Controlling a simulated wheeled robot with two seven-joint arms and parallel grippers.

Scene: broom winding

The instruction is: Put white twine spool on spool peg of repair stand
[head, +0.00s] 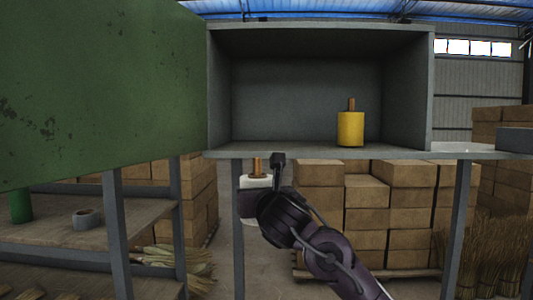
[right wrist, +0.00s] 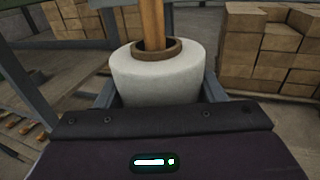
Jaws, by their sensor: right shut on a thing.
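The white twine spool (head: 254,183) is upright in the grasp of my right gripper (right wrist: 158,93), below and in front of the cabinet floor's front edge. In the right wrist view, the spool (right wrist: 157,77) sits between the two fingers, with a brown ring at its top and a wooden rod (right wrist: 152,25) rising from its middle. The rod's top is out of that view. I cannot make out a repair stand or its spool peg. My left gripper is not in view.
An open grey cabinet (head: 300,28) holds a yellow spool (head: 351,130) with a brown rod. A large green panel (head: 100,90) fills the upper left. A shelf (head: 60,243) at left carries a grey tape roll (head: 87,218) and a green cylinder (head: 20,206). Boxes (head: 405,205) are stacked behind.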

